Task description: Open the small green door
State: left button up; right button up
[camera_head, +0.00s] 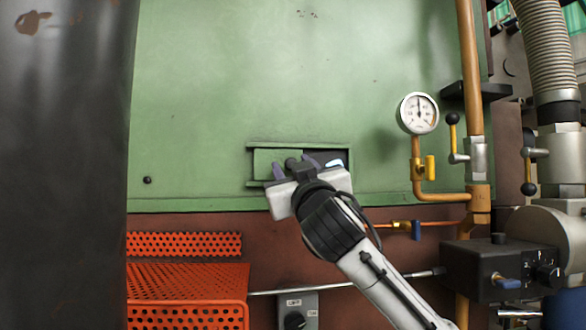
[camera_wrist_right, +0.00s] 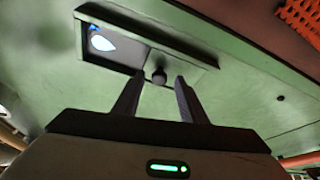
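The small green door (camera_head: 265,160) is a sliding panel in a narrow frame low on the big green furnace wall. In the head view it sits at the left of its frame, with a dark opening (camera_head: 338,155) at the right. The right wrist view shows the door (camera_wrist_right: 186,70), its round dark knob (camera_wrist_right: 159,77) and the opening (camera_wrist_right: 112,48) with a bright bluish-white spot inside. My right gripper (camera_head: 305,166) is in front of the door. Its fingers (camera_wrist_right: 159,76) are apart on either side of the knob; contact is not clear. My left gripper is not in view.
A pressure gauge (camera_head: 418,113) on copper piping with a yellow valve handle (camera_head: 430,168) stands right of the door. An orange perforated shelf (camera_head: 188,285) is at lower left. A black control box (camera_head: 500,268) is at lower right. A dark column (camera_head: 60,170) fills the left edge.

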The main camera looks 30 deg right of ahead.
jog(key=b+v, duration=0.3)
jog(key=v, duration=0.7)
jog(key=shift+s, duration=0.15)
dwell(0.4)
